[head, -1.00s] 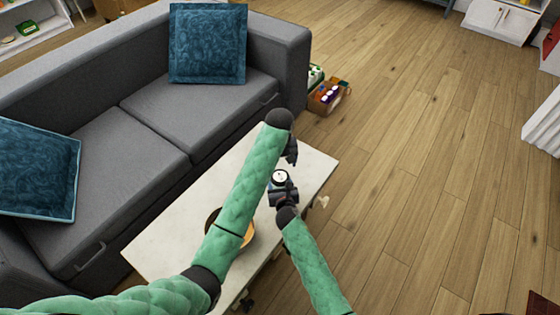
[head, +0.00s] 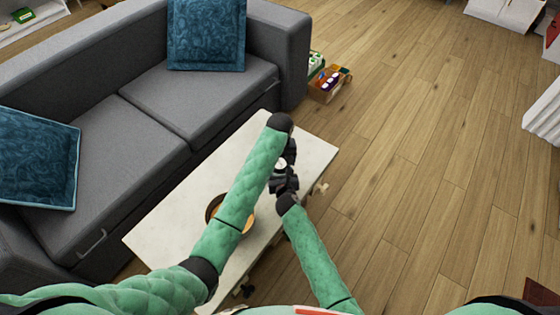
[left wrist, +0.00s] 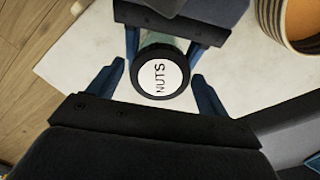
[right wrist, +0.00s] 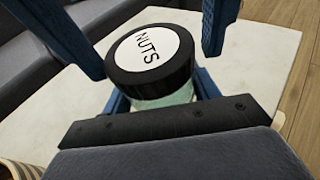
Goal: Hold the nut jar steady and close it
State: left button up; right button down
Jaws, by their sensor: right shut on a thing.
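The nut jar (right wrist: 165,100) has a pale green glass body under a black lid (left wrist: 140,88) with a white disc reading NUTS. The lid sits on top of the jar; how tightly, I cannot tell. My right gripper (right wrist: 160,95) is shut on the jar body below the lid. My left gripper (left wrist: 165,85) is open above, its blue fingers on either side of the lid with small gaps. In the head view, the jar's white top (head: 281,163) shows between my two grippers and the rest is mostly hidden.
The jar is above the pale table (head: 170,225). A grey sofa (head: 185,100) runs along the table's far side. Toys (head: 328,84) sit on the wooden floor, which is clear to the right.

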pick_arm(q)
jog(key=c, duration=0.9)
jog(key=shift+o, duration=0.2)
jog(key=m, duration=0.5)
jog(key=o, duration=1.1)
jog(key=shift+r, duration=0.1)
jog(key=shift+r, duration=2.2)
jog(key=shift+c, duration=0.5)
